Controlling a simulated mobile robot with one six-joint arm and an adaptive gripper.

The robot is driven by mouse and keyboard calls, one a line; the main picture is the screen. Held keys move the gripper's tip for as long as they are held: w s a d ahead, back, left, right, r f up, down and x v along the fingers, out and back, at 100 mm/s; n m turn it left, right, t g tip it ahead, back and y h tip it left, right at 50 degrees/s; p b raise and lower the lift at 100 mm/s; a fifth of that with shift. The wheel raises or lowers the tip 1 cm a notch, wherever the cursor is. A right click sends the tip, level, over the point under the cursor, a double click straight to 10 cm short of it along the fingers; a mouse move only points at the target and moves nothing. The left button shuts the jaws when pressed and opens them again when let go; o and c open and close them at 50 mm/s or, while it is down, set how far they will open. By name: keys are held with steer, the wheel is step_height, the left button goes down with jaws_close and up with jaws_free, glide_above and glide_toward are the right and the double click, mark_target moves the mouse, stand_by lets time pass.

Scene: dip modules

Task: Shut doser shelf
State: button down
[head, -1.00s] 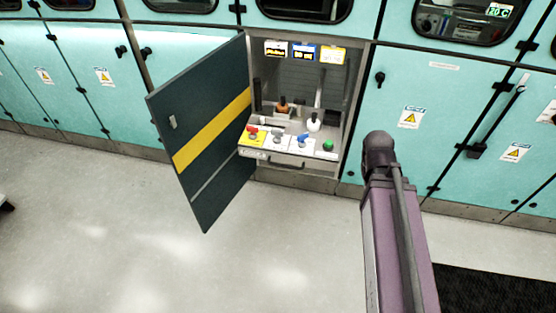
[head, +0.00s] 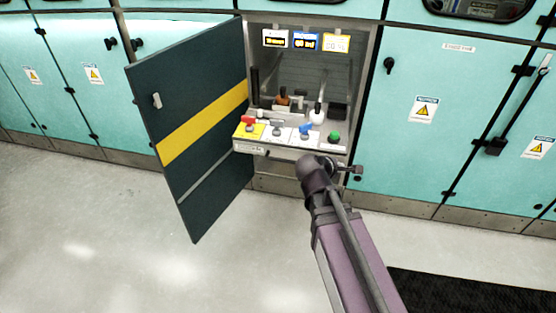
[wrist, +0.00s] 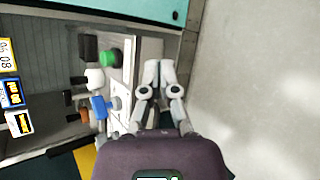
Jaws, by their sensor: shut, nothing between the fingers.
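The doser shelf (head: 275,154) sticks out of the open cabinet in the head view, with a row of coloured valves and knobs on top. Its light grey top edge (wrist: 127,72) also shows in the wrist view, turned on its side. My gripper (wrist: 159,68) is shut and empty. Its fingertips lie over the shelf's front side, level with the green knob (wrist: 109,58); I cannot tell whether they touch. In the head view my arm covers the right part of the shelf front, and the shelf handle is hidden.
The dark cabinet door (head: 195,125) with a yellow stripe stands wide open to the left. Bottles (head: 317,113) stand behind the valves, below small displays (head: 305,40). Closed turquoise cabinets (head: 440,130) line both sides.

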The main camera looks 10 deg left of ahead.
mark_target(279, 144)
steer(key=a+f+n+t+y+b, duration=0.2)
steer(key=a+f+n+t+b, duration=0.1)
steer(key=a+n+b, duration=0.5)
steer(key=a+f+n+t+y+b, duration=0.3)
steer(key=a+n+b, duration=0.4)
steer(key=a+n, duration=0.3)
steer(key=a+f+t, duration=0.1)
steer(key=a+t, duration=0.1)
steer(key=a, duration=0.2)
steer(key=shift+s+a+t+y+b, duration=0.25)
steer(key=shift+s+t+y+b, duration=0.05)
steer(key=shift+t+b, duration=0.1)
steer(key=shift+w, duration=0.2)
steer(key=w, duration=1.3)
steer(key=shift+w+d, duration=0.25)
steer(key=shift+w, duration=0.05)
